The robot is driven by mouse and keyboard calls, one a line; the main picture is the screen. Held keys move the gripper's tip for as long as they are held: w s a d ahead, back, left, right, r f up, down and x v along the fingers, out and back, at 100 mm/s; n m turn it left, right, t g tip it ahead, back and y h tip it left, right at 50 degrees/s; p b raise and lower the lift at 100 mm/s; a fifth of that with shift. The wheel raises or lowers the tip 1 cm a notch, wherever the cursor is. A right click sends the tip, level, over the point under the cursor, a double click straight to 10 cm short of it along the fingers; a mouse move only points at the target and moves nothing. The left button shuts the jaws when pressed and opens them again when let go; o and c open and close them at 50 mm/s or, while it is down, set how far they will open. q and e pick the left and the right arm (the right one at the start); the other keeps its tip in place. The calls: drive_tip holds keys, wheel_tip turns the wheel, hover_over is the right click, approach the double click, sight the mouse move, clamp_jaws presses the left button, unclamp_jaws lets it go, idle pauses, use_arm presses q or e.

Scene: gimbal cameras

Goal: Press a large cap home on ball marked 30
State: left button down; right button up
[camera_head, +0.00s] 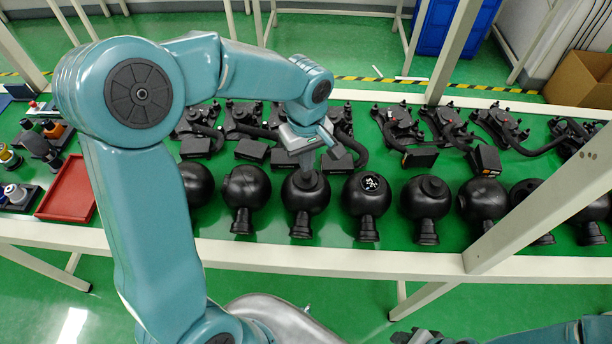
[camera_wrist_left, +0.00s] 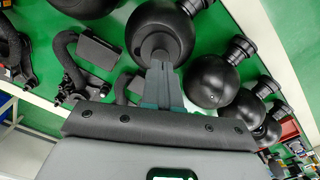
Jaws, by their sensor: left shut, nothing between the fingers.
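My left gripper (camera_head: 306,168) is shut and empty. It points down, with its tips at the top of a black ball (camera_head: 305,198) in the middle of the row. In the left wrist view the shut fingers (camera_wrist_left: 158,68) meet a round dark cap (camera_wrist_left: 150,52) on top of that ball (camera_wrist_left: 160,22). I cannot tell how deep the cap sits. Another ball (camera_head: 424,203) has a raised round cap on top. Part of my right arm shows at the lower right; its gripper is not clearly seen.
Several black balls with necks toward me line the green bench (camera_head: 270,248). Behind them lie black bracket devices with hoses (camera_head: 400,125). A red tray (camera_head: 68,190) lies at the left. A pale upright post (camera_head: 540,215) crosses the right side.

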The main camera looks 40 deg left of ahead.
use_arm(q)
wheel_tip(320, 180, up, 5)
drive_tip(key=p, duration=0.3)
drive_tip(key=shift+f, duration=0.1)
idle(0.5)
